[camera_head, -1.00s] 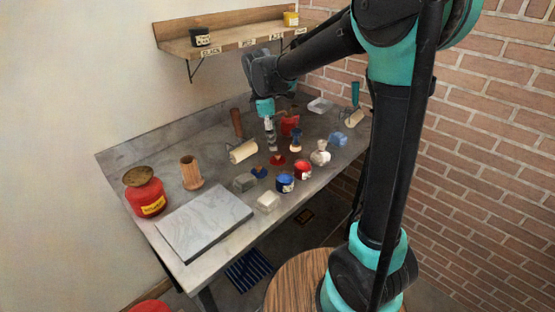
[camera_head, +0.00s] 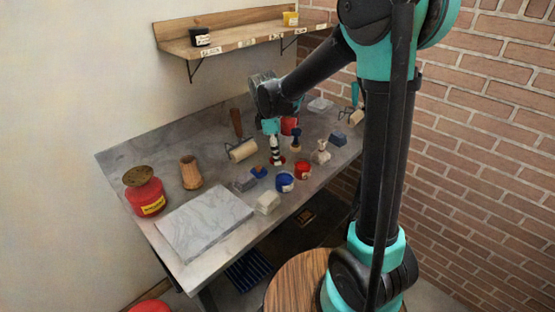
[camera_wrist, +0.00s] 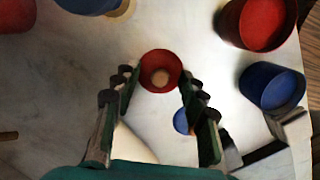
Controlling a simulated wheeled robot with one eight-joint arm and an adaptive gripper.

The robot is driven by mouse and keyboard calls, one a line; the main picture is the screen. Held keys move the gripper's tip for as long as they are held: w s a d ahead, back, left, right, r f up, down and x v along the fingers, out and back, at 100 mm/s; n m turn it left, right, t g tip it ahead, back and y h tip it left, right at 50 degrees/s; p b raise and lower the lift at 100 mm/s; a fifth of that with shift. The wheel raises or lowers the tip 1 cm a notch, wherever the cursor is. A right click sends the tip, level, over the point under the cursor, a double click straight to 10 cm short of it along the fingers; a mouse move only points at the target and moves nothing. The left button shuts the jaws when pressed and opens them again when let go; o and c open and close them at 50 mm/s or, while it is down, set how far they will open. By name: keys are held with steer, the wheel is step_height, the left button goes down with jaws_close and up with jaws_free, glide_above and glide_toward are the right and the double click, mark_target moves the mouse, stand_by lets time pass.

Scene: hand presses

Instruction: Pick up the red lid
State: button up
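The red lid (camera_wrist: 160,72), round with a pale knob in its middle, lies on the grey table. In the wrist view it sits between and just ahead of the tips of my gripper (camera_wrist: 157,80). The fingers are apart, one at each side of the lid, and empty; I cannot tell whether they touch it. In the head view my gripper (camera_head: 277,155) points down over the lid (camera_head: 282,160), hiding most of it and leaving only a red edge.
A red open jar (camera_head: 303,170) and a blue open jar (camera_head: 284,182) stand close by, with a blue lid (camera_head: 259,172) near the gripper. A roller (camera_head: 242,151) lies behind left. A marble slab (camera_head: 204,218) and a red can (camera_head: 146,195) occupy the left of the table (camera_head: 215,195).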

steer(key=c, duration=0.7)
